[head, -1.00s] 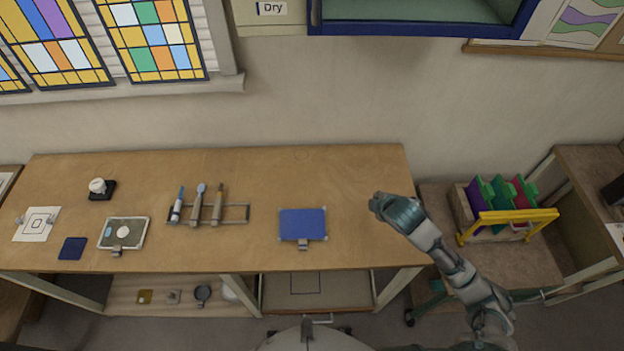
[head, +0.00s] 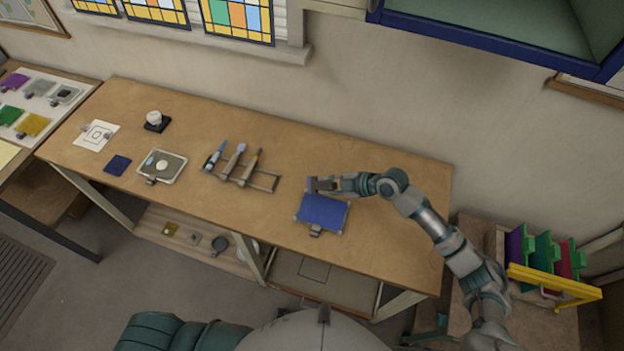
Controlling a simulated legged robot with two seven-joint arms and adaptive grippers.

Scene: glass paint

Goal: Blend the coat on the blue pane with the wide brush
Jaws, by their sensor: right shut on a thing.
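The blue pane (head: 322,212) lies flat on the wooden table, with a small grey clip (head: 315,231) at its near edge. My right gripper (head: 322,185) is at the pane's far left edge, low over it. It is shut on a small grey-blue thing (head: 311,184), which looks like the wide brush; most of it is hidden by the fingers. I cannot tell whether it touches the pane. My left gripper is not in view.
A rack (head: 262,183) with several tools stands left of the pane, its right part empty. Farther left are a palette tray (head: 175,172), a dark blue square (head: 118,165), a white sheet (head: 96,135) and a jar (head: 154,119). A blue-framed cabinet (head: 450,35) hangs above.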

